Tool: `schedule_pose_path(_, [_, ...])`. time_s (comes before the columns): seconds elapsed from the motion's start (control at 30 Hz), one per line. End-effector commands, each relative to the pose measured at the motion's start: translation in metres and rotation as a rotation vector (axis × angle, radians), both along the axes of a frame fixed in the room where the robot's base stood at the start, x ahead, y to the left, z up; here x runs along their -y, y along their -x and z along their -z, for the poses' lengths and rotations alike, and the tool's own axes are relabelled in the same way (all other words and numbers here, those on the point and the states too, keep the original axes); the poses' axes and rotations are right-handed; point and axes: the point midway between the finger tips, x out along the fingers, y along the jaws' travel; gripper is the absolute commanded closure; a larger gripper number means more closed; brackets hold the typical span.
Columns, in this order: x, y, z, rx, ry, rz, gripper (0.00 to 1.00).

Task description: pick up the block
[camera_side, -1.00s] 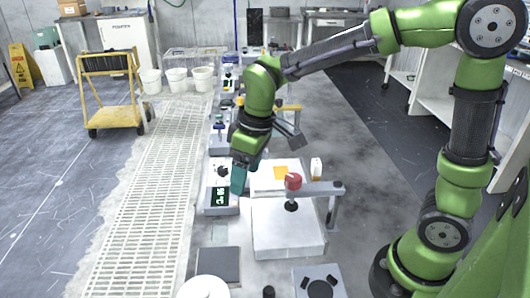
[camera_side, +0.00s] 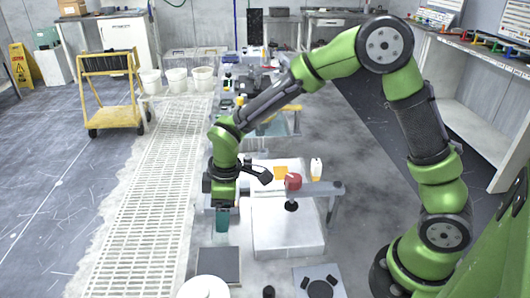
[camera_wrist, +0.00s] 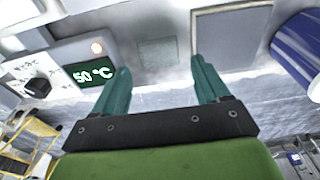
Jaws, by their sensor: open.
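A pale grey-green square (camera_wrist: 158,52), which looks like the block, lies on the light bench top in the wrist view. It has low contrast with the surface, and its height cannot be told. My gripper (camera_wrist: 160,66) is open, with its two teal fingers either side of the square's line and nothing between them. In the side view my gripper (camera_side: 222,226) points down over the bench's left edge, and the square is not clearly seen there.
A controller reading 50 °C (camera_wrist: 90,73) is left of the fingers. A dark square plate (camera_side: 218,265) is nearer the camera. A white block-shaped station (camera_side: 288,238) with a red-topped arm (camera_side: 293,182) stands to the right. A blue cylinder (camera_wrist: 302,52) is at the wrist view's right.

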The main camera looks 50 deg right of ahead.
Motion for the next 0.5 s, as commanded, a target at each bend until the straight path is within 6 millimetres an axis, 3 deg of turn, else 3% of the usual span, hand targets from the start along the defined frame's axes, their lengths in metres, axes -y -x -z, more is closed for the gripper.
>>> schedule_pose_path(0.5, [-0.007, -0.01, 0.054, 0.001, -0.001, 0.001, 0.26])
